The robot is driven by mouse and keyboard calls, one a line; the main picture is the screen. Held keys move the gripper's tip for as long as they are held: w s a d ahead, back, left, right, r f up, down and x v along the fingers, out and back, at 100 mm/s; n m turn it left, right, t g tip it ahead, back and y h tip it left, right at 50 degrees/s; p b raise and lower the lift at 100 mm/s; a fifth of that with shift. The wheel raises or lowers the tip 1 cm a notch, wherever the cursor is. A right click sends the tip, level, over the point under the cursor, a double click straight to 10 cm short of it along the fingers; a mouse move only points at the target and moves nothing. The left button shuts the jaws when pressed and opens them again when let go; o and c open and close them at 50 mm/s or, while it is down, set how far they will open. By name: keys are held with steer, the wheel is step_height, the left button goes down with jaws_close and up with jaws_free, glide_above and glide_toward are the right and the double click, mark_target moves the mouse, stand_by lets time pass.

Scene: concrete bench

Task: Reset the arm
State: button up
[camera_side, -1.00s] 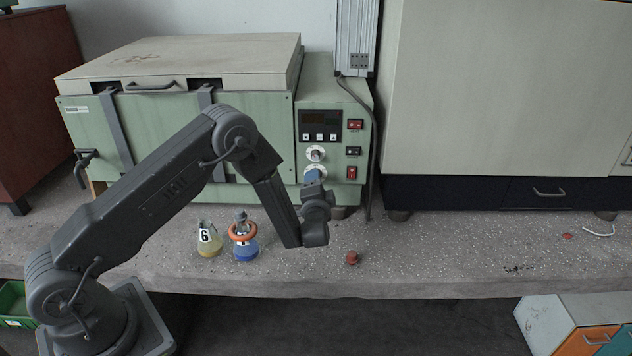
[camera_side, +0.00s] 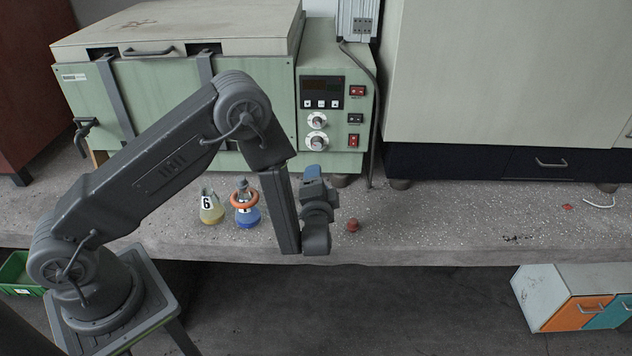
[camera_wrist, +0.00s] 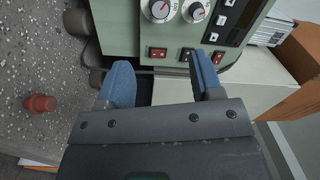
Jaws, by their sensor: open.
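My gripper (camera_side: 313,172) is open and empty, in the air over the bench's front part, its blue fingertips seen small in the side view. In the wrist view my gripper (camera_wrist: 163,78) shows two blue fingers apart with nothing between them. They face the green oven's control panel (camera_wrist: 190,30). No object touches the fingers.
On the bench (camera_side: 450,215) stand a yellow flask marked 6 (camera_side: 211,213) and a blue flask (camera_side: 247,217) with an orange ring (camera_side: 244,200). A red stopper (camera_side: 353,225) sits right of my wrist. The oven (camera_side: 150,110) stands behind; the bench's right side is mostly clear.

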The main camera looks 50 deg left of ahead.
steer(key=w+d+r+n+h, duration=0.3)
steer(key=r+h, duration=0.3)
steer(key=r, duration=0.4)
steer(key=s+d+r+g+h, duration=0.1)
steer(key=s+d+r+h, duration=0.3)
steer(key=s+r+h, duration=0.45)
steer(key=s+a+r+n+g, duration=0.1)
steer(key=s+r+g, duration=0.1)
steer(key=s, duration=0.9)
steer(key=s+a+r+n+g+y, duration=0.1)
steer(key=s+g, duration=0.3)
steer(key=s, duration=0.7)
steer(key=shift+s+a+r, duration=0.3)
steer(key=shift+a+r, duration=0.1)
steer(key=shift+a, duration=0.35)
